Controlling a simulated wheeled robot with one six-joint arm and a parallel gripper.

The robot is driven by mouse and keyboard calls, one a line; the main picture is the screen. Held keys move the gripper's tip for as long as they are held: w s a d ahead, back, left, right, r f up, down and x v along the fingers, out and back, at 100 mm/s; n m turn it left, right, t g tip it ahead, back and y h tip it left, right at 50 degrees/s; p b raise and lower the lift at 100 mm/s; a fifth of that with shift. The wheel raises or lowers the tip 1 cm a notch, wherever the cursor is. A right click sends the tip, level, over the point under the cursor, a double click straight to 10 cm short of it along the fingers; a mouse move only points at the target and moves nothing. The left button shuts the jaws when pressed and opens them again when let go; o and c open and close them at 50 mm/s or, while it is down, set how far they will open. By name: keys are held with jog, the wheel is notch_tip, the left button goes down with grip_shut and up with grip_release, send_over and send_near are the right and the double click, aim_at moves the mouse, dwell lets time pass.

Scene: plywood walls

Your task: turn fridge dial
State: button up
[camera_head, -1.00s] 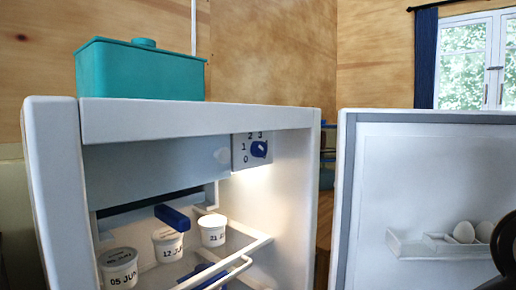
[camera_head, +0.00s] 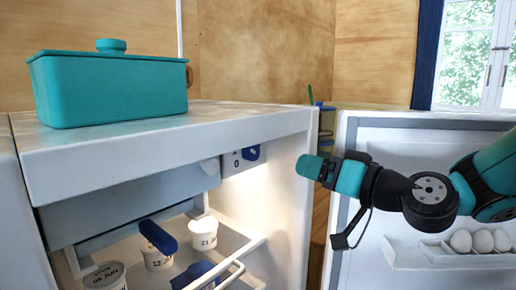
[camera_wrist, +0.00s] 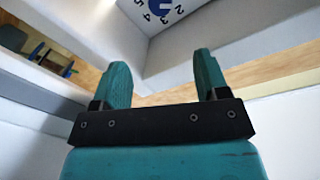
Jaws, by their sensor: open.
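The fridge dial (camera_head: 250,153) is a blue knob on a white number plate on the fridge's inner right wall, just under the top. The fridge's top front edge hides its upper part in the head view; a 0 shows beside it. In the wrist view the dial (camera_wrist: 161,6) is cut by the top edge, with the numbers 2 to 5 around it. My gripper (camera_head: 306,167) is in front of the open fridge, right of the dial and apart from it. In the wrist view its two teal fingers (camera_wrist: 162,70) are spread with nothing between them.
The fridge door (camera_head: 385,165) stands open at right behind my arm, with eggs (camera_head: 482,241) in its shelf. Labelled tubs (camera_head: 203,232) and blue-lidded items stand on the fridge shelf. A teal lidded box (camera_head: 110,88) sits on the fridge top (camera_head: 235,118).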

aim_at(255, 154)
jog(key=p+x, duration=0.5)
jog(key=x, duration=1)
jog(key=shift+w+a+f+p, duration=0.1)
jog(key=shift+w+a+p, duration=0.1)
jog(key=shift+a+p, duration=0.1)
jog(key=shift+c, duration=0.3)
jog(key=c, duration=0.9)
